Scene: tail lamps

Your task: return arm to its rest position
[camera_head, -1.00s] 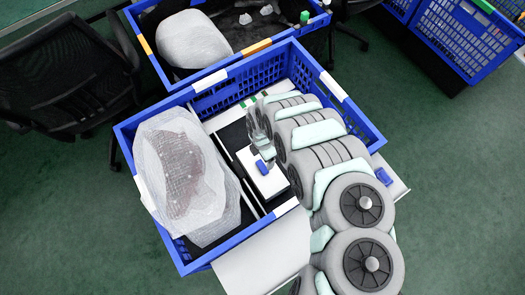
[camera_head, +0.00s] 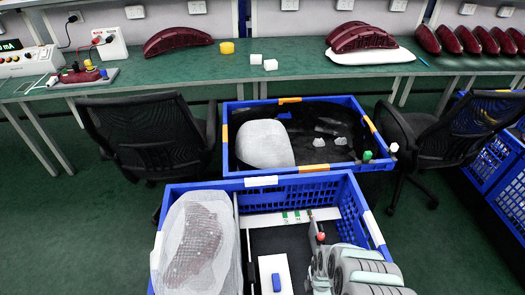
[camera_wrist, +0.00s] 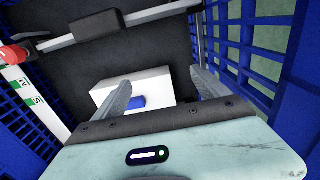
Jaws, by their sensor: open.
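My gripper (camera_wrist: 160,80) shows in the wrist view with its two fingers spread apart and nothing held between them. In the head view my gripper (camera_head: 318,265) and folded arm are at the bottom right, inside the near blue crate (camera_head: 262,181). A white box (camera_wrist: 158,82) with a blue block (camera_wrist: 134,103) lies below the fingers, apart from them as far as I can tell. In the head view the white box (camera_head: 266,264) and blue block (camera_head: 276,283) are left of my gripper. A dark red tail lamp in clear wrap (camera_head: 195,245) lies at the crate's left.
A second blue crate (camera_head: 229,150) holds a white wrapped bundle (camera_head: 264,143). Black chairs (camera_head: 150,135) (camera_head: 462,130) flank it. Behind is a green workbench (camera_head: 300,55) with several dark red lamps (camera_head: 178,40). The near crate's walls stand close around my gripper.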

